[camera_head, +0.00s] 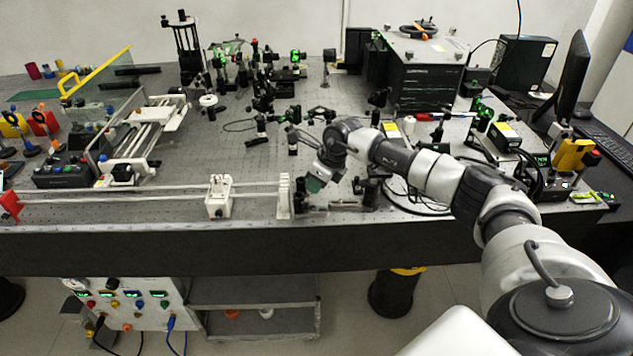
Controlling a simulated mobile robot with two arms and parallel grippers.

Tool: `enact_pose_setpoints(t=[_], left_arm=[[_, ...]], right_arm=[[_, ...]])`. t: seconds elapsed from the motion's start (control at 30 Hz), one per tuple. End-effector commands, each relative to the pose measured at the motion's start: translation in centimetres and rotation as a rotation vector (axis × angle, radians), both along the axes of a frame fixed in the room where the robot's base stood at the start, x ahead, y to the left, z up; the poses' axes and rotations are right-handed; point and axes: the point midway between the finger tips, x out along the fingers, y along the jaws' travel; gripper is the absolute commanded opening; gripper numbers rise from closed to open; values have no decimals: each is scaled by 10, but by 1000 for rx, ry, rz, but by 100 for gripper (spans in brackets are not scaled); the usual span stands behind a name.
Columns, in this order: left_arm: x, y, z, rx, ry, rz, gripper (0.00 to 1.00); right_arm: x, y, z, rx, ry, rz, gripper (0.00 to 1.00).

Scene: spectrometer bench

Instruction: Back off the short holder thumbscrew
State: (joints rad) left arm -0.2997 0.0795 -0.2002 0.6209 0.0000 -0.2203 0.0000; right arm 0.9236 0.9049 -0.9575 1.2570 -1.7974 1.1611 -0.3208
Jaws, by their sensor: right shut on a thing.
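My right gripper (313,186) reaches in from the right and points down at the front of the bench, just right of an upright white plate (285,195). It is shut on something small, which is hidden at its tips. Low dark hardware (335,207) lies on the bench just below and right of it. I cannot make out the short holder or its thumbscrew clearly, as the gripper covers that spot. My left gripper is not in view.
A white rail (130,196) with a white carriage (219,197) runs along the bench's front edge to the left. Several black optics posts stand behind the gripper. A cable (410,200) loops below my right arm. Bare bench (215,150) lies left of the middle.

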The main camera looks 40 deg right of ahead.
Motion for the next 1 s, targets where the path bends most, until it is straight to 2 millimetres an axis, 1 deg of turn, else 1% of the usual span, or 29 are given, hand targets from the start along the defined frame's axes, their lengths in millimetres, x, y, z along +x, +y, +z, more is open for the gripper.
enact_pose_setpoints(t=[0.27, 0.6, 0.8, 1.0], left_arm=[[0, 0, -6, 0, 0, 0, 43], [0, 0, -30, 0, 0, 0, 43], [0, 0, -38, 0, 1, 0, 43], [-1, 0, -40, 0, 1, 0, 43]], right_arm=[[-2, 3, -1, -155, -93, 3, 0], [-3, 6, -3, -334, -201, 1, 0], [-4, 7, -2, -390, -235, 0, 0], [-4, 7, -1, -410, -244, 0, 0]])
